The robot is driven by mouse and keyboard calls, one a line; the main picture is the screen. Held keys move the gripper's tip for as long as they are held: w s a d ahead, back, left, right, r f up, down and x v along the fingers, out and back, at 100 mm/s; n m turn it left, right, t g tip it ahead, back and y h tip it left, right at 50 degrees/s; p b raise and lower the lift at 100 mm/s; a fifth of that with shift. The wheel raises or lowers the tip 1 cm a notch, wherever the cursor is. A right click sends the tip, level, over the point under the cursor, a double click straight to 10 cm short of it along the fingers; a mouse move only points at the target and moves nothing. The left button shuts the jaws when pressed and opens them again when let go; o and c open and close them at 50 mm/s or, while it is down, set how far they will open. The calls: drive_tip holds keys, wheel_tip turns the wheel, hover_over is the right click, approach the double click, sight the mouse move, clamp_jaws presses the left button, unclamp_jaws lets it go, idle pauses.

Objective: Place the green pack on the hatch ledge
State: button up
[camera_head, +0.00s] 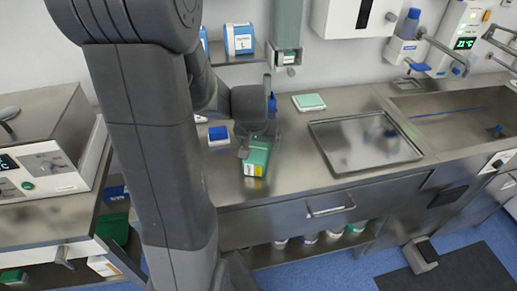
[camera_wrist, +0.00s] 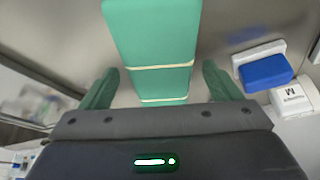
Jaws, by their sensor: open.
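The green pack (camera_head: 257,157) stands on the steel counter in the head view, with a white and yellow label on its front. In the wrist view the green pack (camera_wrist: 155,30), crossed by two pale bands, lies between my fingers and extends ahead of them. My gripper (camera_wrist: 159,74) is open, with a visible gap between each finger and the pack. In the head view my gripper (camera_head: 257,143) is at the top of the pack, partly hiding it. I cannot tell for sure which surface is the hatch ledge; a small wall shelf (camera_head: 232,60) is behind my arm.
A green wall unit (camera_head: 288,22) hangs behind.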

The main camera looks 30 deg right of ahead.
drive_tip(key=shift+x, duration=1.4)
drive_tip(key=c, duration=1.3)
wheel_tip(320, 180, up, 10)
drive_tip(key=shift+f, duration=0.1)
